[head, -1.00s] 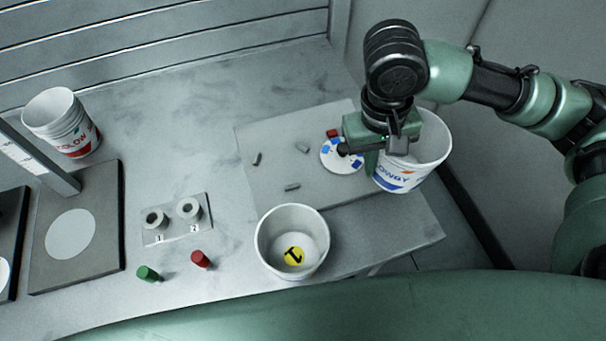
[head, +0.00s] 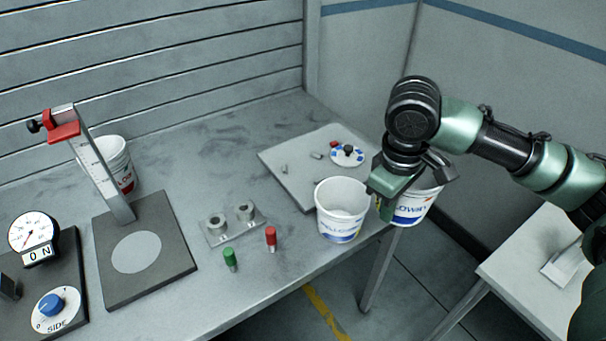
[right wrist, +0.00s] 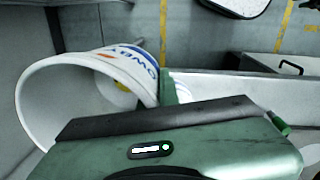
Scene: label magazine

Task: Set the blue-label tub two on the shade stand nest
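A white tub with a blue label (head: 412,208) hangs from my right gripper (head: 388,200), past the table's right edge with floor below it. The gripper looks shut on its wall; the fingertips are mostly hidden. In the right wrist view the tub (right wrist: 85,75) lies at the left, its open mouth facing left, with a yellow mark partly seen inside. Another white tub with blue lettering (head: 340,228) stands on the table's front right, left of the held one. I cannot tell for sure which item is the shade stand nest. My left gripper is out of view.
A red-label tub (head: 121,178) stands behind a dark plate with a white disc (head: 137,252) and upright scale. A dial gauge (head: 34,232), two-socket block (head: 232,222), green (head: 230,259) and red pegs (head: 271,239), and grey board (head: 290,172) share the table. A white side table (head: 525,290) stands lower right.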

